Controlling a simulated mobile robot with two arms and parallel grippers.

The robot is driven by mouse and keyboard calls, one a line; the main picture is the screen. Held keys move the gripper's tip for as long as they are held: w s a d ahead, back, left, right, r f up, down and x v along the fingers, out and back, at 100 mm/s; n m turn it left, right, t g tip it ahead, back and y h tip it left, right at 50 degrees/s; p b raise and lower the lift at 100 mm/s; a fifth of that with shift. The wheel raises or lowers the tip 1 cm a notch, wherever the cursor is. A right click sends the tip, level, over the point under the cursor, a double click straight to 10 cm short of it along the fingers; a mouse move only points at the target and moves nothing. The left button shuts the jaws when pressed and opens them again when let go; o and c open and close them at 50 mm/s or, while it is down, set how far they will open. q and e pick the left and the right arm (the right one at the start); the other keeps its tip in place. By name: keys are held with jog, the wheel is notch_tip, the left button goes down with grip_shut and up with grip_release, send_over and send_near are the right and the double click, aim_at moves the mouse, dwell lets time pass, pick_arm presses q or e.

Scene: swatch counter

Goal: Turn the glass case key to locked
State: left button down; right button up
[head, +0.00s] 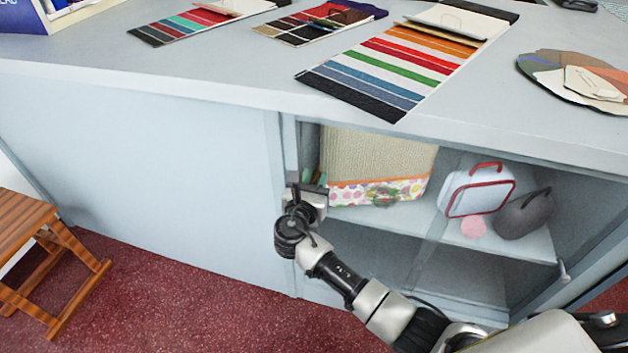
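The glass case (440,262) is the shelved compartment in the front of the counter. My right gripper (308,186) is at the case's upper left edge, in front of the left frame post. Its fingers are small and dark here, and I cannot tell whether they are open or shut or touch anything. I cannot make out a key; if one is at that post, my gripper hides it. A small light grey fitting (564,272) sticks out at the case's right side; I cannot tell if it is a lock or a handle. My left gripper is not in view.
Inside the case are a woven bag (380,155), a white and red case (482,190), a dark grey pouch (524,213) and a pink item (473,227). Fabric swatches (410,60) lie on the counter (230,75). A wooden stool (40,235) stands at left on the red floor.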

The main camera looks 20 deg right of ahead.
jog(key=shift+c, duration=0.3)
jog(key=shift+r, duration=0.1)
grip_shut()
jog(key=shift+m, duration=0.9)
jog(key=m+b, duration=0.1)
jog(key=m, duration=0.1)
jog(key=m+b, duration=0.1)
jog(key=m, duration=0.3)
jog(key=shift+s+d+b, duration=0.1)
jog(key=shift+d+b, duration=0.15)
jog(key=shift+b, duration=0.15)
pick_arm(q)
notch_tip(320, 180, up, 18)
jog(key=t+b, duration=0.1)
jog(key=b, duration=0.2)
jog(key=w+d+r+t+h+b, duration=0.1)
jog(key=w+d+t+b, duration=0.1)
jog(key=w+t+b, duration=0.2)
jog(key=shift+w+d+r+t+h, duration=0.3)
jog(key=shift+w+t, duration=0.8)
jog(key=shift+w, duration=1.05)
pick_arm(e)
jog(key=shift+s+d+m, duration=0.1)
jog(key=shift+m, duration=2.55)
jog(key=shift+d+m, duration=0.1)
jog(key=shift+m, duration=2.55)
